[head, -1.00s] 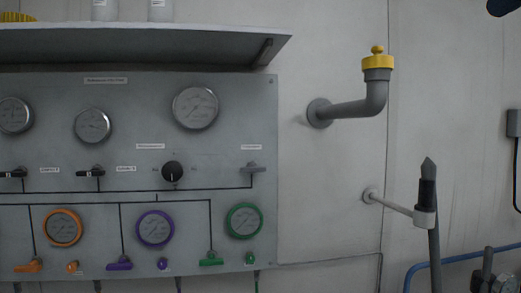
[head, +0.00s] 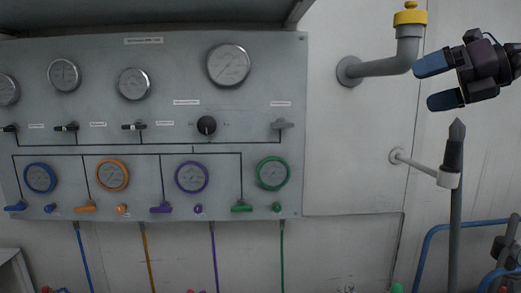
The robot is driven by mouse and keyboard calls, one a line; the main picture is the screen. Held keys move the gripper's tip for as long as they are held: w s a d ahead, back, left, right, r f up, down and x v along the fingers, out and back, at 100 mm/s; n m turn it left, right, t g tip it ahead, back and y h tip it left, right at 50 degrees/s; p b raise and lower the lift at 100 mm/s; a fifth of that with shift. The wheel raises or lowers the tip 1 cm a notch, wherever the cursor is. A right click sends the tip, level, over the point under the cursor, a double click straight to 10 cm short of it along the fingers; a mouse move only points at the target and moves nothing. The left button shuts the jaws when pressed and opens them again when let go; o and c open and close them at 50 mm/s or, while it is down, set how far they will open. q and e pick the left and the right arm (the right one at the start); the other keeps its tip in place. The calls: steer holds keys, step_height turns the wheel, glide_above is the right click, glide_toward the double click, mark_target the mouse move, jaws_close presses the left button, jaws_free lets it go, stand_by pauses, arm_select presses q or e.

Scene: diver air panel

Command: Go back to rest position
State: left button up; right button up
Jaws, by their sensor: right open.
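My right gripper (head: 432,83) is at the upper right of the head view, with two blue fingers apart and nothing between them. It points left, in front of the wall, near the grey elbow pipe with the yellow cap (head: 410,17). It appears above the pointed tip of the grey rod (head: 456,150). I cannot tell how far it is from the pipe in depth. My left gripper is not in view.
The grey air panel (head: 270,100) with gauges, a black knob (head: 206,125) and coloured valve handles fills the left. Coloured hoses hang below it. A shelf (head: 150,14) juts out above. A blue rail (head: 432,240) stands at lower right.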

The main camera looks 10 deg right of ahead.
step_height(320, 180, down, 40)
steer(key=w+a+m+t, duration=0.2)
steer(key=m+t, duration=0.4)
steer(key=m, duration=1.1)
steer(key=s+a+f+m+h, duration=0.1)
steer(key=s+f+m+h, duration=0.4)
steer(key=f, duration=0.4)
steer(key=s+a+f+m+h, duration=0.2)
steer(key=s+f+m, duration=0.45)
steer(key=f, duration=0.35)
steer(key=s+a+f+m+g+h, duration=0.1)
steer(key=s+a+f+m+g, duration=0.1)
steer(key=s+f, duration=0.3)
steer(key=s+a+f+m+g+h, duration=0.1)
steer(key=s+a+f+m+g, duration=0.2)
steer(key=s, duration=0.5)
step_height(320, 180, down, 3)
steer(key=shift+a+f+m, duration=0.15)
steer(key=shift+a+m, duration=0.6)
steer(key=shift+m, duration=0.5)
